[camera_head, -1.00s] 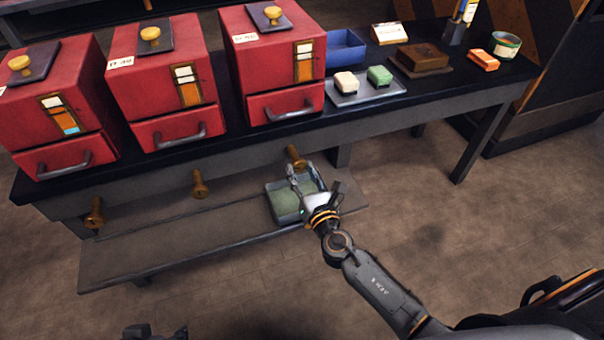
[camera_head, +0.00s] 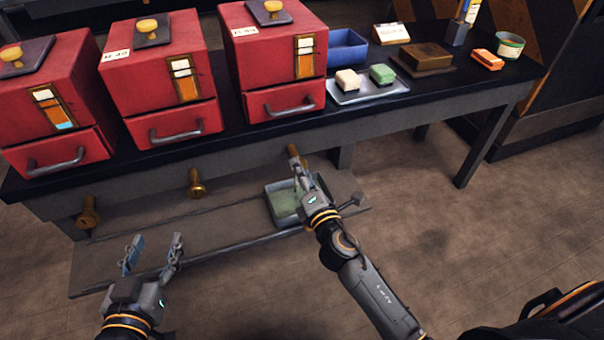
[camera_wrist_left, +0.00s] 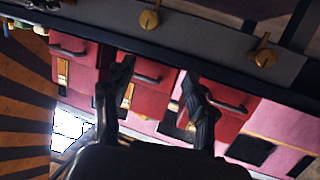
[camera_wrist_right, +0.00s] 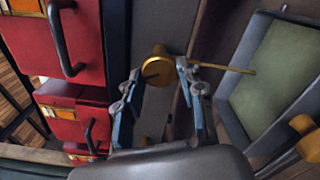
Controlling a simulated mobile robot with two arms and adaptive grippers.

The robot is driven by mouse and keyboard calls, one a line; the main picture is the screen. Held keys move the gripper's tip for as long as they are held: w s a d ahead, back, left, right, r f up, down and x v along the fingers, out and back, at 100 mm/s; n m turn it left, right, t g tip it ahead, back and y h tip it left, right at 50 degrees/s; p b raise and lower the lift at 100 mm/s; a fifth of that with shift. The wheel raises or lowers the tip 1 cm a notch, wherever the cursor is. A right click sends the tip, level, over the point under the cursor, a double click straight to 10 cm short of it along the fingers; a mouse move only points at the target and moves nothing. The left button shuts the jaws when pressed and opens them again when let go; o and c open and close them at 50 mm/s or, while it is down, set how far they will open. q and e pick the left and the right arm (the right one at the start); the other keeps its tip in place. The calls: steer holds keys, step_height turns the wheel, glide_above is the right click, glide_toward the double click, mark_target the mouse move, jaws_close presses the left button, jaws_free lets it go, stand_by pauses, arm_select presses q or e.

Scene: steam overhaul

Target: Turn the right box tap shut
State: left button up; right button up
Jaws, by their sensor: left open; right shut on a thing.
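The right box tap (camera_head: 292,151) is a brass tap on the table's front apron, below the right red box (camera_head: 262,60). My right gripper (camera_head: 298,172) is at this tap, its fingers shut on it. In the right wrist view the round brass tap (camera_wrist_right: 160,66) sits between the fingertips, with a thin brass rod sticking out to the right. The tap's turn angle is hard to judge. My left gripper (camera_head: 150,252) is open and empty, low at the front left. In the left wrist view its spread fingers (camera_wrist_left: 155,82) have nothing between them.
The middle tap (camera_head: 196,184) and left tap (camera_head: 88,212) are on the same apron. A tray with a green inside (camera_head: 270,208) stands on the low shelf (camera_head: 190,236) beneath my right gripper. The drawer handles (camera_head: 180,138) jut out above the taps. The floor in front is clear.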

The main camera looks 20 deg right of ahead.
arm_select(q)
steer(key=shift+w+d+r, duration=0.1)
steer(key=shift+w+r, duration=0.05)
steer(key=shift+r, duration=0.25)
arm_select(e)
steer(key=shift+m, duration=2.5)
steer(key=o, duration=1.2)
arm_select(q)
steer(key=shift+f, duration=0.1)
arm_select(e)
steer(key=shift+s, duration=0.15)
steer(key=s, duration=1.1)
steer(key=shift+s+d, duration=0.2)
steer(key=shift+s, duration=0.2)
